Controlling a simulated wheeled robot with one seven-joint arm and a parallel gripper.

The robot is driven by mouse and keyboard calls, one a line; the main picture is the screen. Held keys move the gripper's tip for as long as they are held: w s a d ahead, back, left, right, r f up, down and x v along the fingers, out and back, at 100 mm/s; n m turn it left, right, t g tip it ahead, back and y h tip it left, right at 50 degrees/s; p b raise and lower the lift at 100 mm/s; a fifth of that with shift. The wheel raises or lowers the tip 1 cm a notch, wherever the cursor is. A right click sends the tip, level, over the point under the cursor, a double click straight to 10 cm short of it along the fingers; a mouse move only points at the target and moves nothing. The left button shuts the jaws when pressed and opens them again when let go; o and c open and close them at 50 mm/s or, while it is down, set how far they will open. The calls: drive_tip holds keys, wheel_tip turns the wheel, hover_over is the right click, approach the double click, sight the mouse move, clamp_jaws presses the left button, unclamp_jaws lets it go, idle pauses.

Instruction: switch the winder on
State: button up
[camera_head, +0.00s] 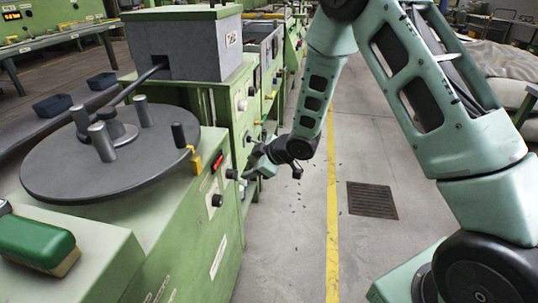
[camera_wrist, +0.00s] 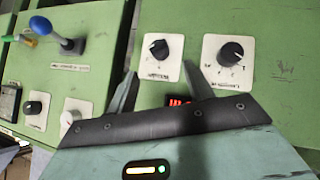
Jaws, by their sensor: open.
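The winder (camera_head: 165,225) is a green cabinet at the left in the head view, with a grey disc (camera_head: 85,165) bearing several upright pegs. Its front face carries a lit red display (camera_head: 217,161) and black knobs, one lower down (camera_head: 217,200). My gripper (camera_head: 247,168) is close to this face. In the wrist view, my gripper (camera_wrist: 160,72) is open and empty, its fingers spread below a left knob (camera_wrist: 158,49) and a right knob (camera_wrist: 231,53), both on white plates. The red display (camera_wrist: 178,100) is partly hidden by my gripper. The plate labels are too small to read.
A neighbouring green panel (camera_wrist: 65,65) has a blue-ended lever (camera_wrist: 70,44) and smaller knobs. A grey box (camera_head: 190,50) on a green machine stands beyond the disc. A green-topped object (camera_head: 38,243) sits at lower left.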

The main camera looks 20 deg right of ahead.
drive_tip(key=p+v, duration=0.1)
drive_tip(key=v, duration=0.7)
drive_tip(key=shift+s+r, duration=0.15)
drive_tip(key=shift+s, duration=0.2)
